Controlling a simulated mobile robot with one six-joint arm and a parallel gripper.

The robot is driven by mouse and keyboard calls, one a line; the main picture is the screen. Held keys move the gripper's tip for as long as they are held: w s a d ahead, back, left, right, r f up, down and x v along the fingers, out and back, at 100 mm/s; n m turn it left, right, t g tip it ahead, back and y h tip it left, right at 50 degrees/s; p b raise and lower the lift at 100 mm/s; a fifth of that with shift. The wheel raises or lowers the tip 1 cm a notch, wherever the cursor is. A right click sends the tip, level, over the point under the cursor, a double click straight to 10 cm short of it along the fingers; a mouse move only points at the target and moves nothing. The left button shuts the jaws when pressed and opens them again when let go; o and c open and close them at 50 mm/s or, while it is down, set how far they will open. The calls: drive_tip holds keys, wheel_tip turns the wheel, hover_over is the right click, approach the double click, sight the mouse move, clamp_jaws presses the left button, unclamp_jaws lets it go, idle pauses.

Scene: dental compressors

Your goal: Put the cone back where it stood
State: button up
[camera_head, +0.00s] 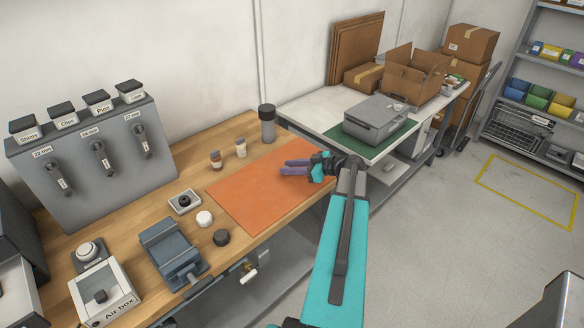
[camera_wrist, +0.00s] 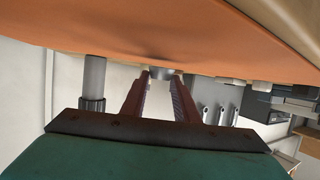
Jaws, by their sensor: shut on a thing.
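My gripper (camera_head: 284,168) is low over the orange mat (camera_head: 238,198) on the wooden bench, its purple fingers pointing left in the head view. In the wrist view the fingers (camera_wrist: 161,78) close on a small grey metallic piece (camera_wrist: 162,73), probably the cone. Only a short part of it shows, against the orange mat (camera_wrist: 100,28), so its full shape and tilt cannot be told. I cannot make the piece out in the head view. Whether it touches the mat is unclear.
Left of the mat are a small tray (camera_head: 184,203) with a black part, a white puck (camera_head: 204,219), a dark puck (camera_head: 221,238) and a vise (camera_head: 172,252). Most of the mat is clear.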

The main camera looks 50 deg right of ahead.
drive_tip(key=shift+f, duration=0.65)
drive_tip(key=o, duration=1.1)
drive_tip(key=shift+o, duration=0.2)
drive_tip(key=shift+s, duration=0.1)
drive_tip(key=b+v, duration=0.3)
drive_tip(key=v, duration=0.8)
drive_tip(key=shift+b, duration=0.3)
drive_tip(key=shift+s+r, duration=0.15)
drive_tip(key=shift+s, duration=0.2)
